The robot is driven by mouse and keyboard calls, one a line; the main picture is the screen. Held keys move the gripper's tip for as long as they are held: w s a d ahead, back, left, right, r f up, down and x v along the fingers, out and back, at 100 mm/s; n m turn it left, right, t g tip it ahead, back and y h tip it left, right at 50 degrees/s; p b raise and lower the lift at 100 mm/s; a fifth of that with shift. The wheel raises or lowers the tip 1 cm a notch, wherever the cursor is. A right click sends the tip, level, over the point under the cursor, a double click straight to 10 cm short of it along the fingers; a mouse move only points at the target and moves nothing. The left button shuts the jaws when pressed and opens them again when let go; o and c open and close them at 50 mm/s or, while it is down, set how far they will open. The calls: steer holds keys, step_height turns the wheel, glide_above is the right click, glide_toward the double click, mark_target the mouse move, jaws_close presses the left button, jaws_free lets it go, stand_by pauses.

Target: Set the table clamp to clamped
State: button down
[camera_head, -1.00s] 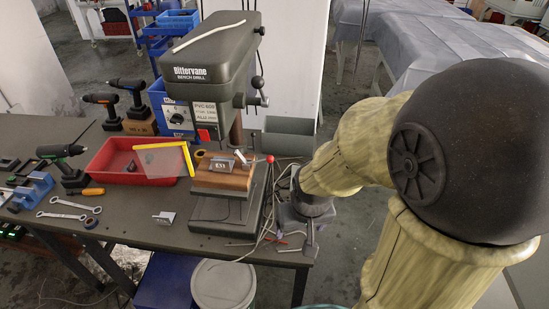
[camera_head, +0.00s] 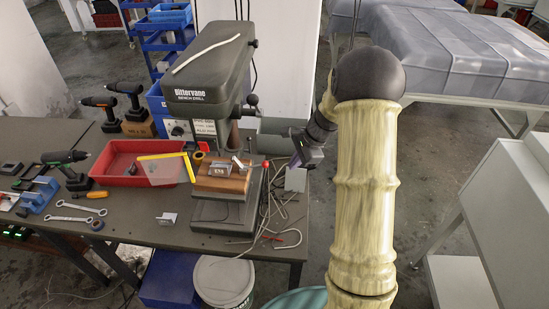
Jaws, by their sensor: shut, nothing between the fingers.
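The bench drill (camera_head: 205,85) stands on the dark workbench. A lever with a red knob (camera_head: 265,164) sticks out at the right of the drill's work table, beside the column; it looks like the table clamp, but its setting is too small to read. A wooden block with a small metal plate (camera_head: 221,180) sits on the drill's table. My gripper (camera_head: 299,162) is to the right of the red knob, apart from it, above the bench's right end. It is shut and empty, and its fingertips are small and dark in this view.
A red tray (camera_head: 125,174) with a yellow-edged clear guard (camera_head: 165,168) beside it lies left of the drill. Loose cables (camera_head: 280,215) lie on the bench below my gripper. A grey bin (camera_head: 275,135) stands behind. A white bucket (camera_head: 222,280) stands on the floor in front.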

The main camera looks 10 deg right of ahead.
steer(key=w+d+m, duration=0.1)
steer(key=w, duration=0.1)
steer(key=w+d+m+y+p, duration=0.1)
steer(key=w+m, duration=0.1)
steer(key=shift+d+f+t, duration=0.2)
steer(key=shift+t, duration=0.2)
steer(key=w+a+f+p, duration=0.2)
steer(key=a+f+p, duration=0.3)
steer(key=a+p, duration=0.1)
steer(key=shift+w+a+f, duration=0.2)
steer(key=shift+a+f, duration=0.2)
steer(key=shift+a, duration=0.2)
